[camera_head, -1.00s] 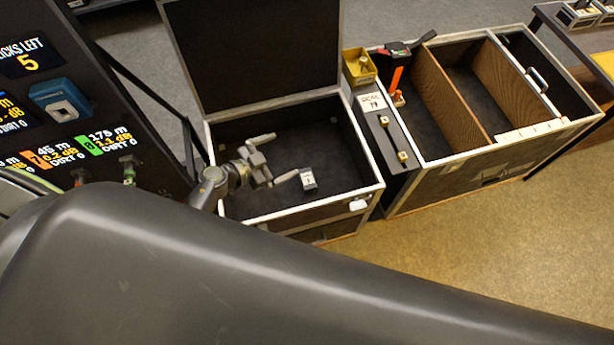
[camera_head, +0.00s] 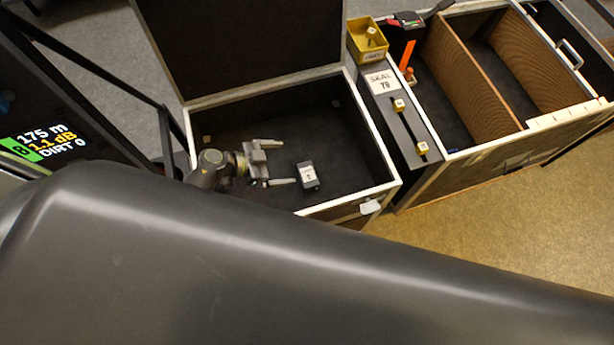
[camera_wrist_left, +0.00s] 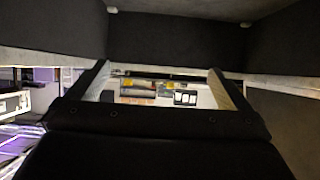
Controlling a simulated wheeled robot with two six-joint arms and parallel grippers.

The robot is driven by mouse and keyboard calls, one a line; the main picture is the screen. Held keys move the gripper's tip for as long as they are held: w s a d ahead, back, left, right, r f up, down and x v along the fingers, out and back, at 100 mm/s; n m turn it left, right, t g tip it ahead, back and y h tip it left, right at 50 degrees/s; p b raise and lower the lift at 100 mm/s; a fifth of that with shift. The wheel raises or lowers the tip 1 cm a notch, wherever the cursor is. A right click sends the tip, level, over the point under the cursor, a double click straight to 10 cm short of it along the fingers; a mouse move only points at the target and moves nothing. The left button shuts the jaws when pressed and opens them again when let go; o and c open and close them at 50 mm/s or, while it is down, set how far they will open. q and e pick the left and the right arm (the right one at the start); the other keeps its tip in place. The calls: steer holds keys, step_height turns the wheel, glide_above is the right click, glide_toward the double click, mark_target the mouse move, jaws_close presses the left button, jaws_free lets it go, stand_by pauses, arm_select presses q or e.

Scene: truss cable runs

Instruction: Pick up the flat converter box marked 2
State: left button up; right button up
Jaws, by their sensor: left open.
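A small dark box with a white label (camera_head: 309,176) lies on the dark floor of the open case (camera_head: 361,122), near its front wall. Its label mark is too small to read surely. My left gripper (camera_head: 288,162) is inside the case, left of the box, with its two fingers spread apart and pointing right. The nearer fingertip is close to the box's left side; I cannot tell whether they touch. In the left wrist view the fingers (camera_wrist_left: 160,76) are apart with nothing held between them, and the box is not recognisable. My right gripper is not in view.
The case's raised lid (camera_head: 245,45) stands behind. To the right are a yellow bin (camera_head: 367,52), a panel with a white sign (camera_head: 381,82), and a case with wooden dividers (camera_head: 470,85). A dark display (camera_head: 70,130) stands at the left.

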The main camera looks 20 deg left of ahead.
arm_select(q)
steer(key=b, duration=0.5)
glide_toward(308, 174)
steer(key=r, duration=0.1)
steer(key=shift+w+f+b, duration=0.3)
steer(key=shift+b, duration=0.3)
steer(key=x, duration=0.2)
steer(key=b+x, duration=0.1)
steer(key=x, duration=0.1)
steer(key=b+x, duration=0.1)
steer(key=x, duration=0.1)
steer(key=shift+s+d+f, duration=0.2)
steer(key=shift+d+f, duration=0.05)
steer(key=shift+f, duration=0.3)
steer(key=shift+w+d+f, duration=0.15)
steer(key=shift+w+d, duration=0.1)
steer(key=shift+d, duration=0.1)
steer(key=c, duration=1.1)
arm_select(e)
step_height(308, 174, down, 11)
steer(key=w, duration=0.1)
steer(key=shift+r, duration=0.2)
